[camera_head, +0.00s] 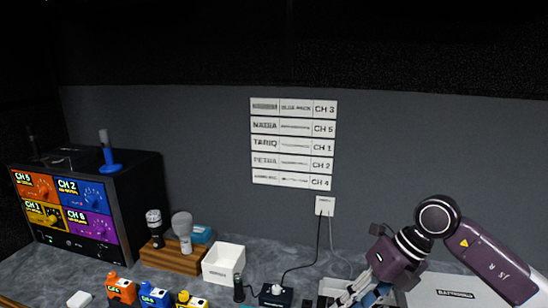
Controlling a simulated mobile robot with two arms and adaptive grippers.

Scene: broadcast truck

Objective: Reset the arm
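My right arm, purple and dark with a white ring at its joint, comes in from the right. Its gripper (352,296) points down and left at the bottom edge of the view, over a white item on the counter. Its fingertips are partly cut off and small, with a bit of blue beside them, so I cannot tell whether it is open or holds anything. My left arm and gripper are not in view.
Orange (121,288), blue (154,294) and yellow items stand in front. A label board (293,144) hangs on the wall.

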